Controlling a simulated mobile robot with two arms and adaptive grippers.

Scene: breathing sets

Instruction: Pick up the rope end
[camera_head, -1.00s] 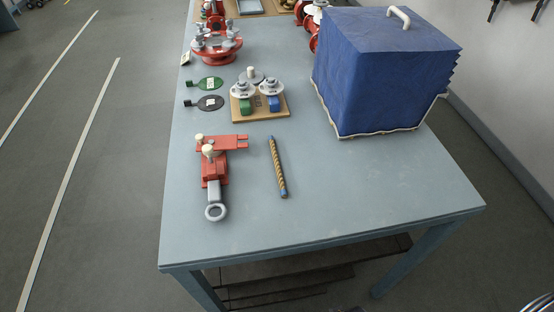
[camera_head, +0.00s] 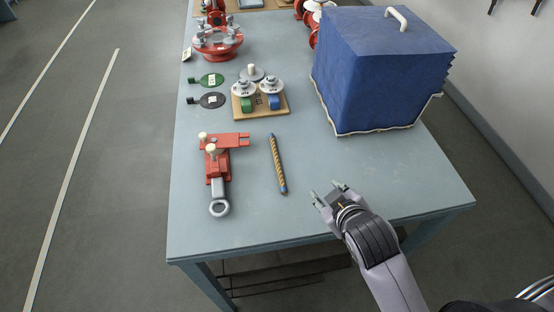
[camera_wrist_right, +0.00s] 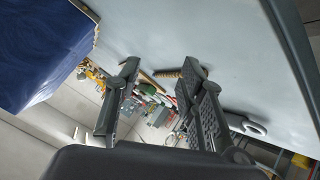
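The rope end (camera_head: 277,163) is a short, tan twisted piece with blue ends. It lies on the blue-grey table (camera_head: 330,180), to the right of a red clamp-like tool. In the right wrist view, a small tan and dark piece (camera_wrist_right: 194,67) that looks like the rope shows beyond the fingertips. My right gripper (camera_head: 329,191) is over the table's front part, to the right of the rope and apart from it. Its two fingers are spread with nothing between them, as the right wrist view also shows (camera_wrist_right: 165,75). My left gripper is not in view.
The red tool (camera_head: 217,165) with a grey ring end lies left of the rope. A wooden board with green and blue pieces (camera_head: 263,115) sits behind. A large blue covered box (camera_head: 370,80) stands at the back right. The table between rope and box is clear.

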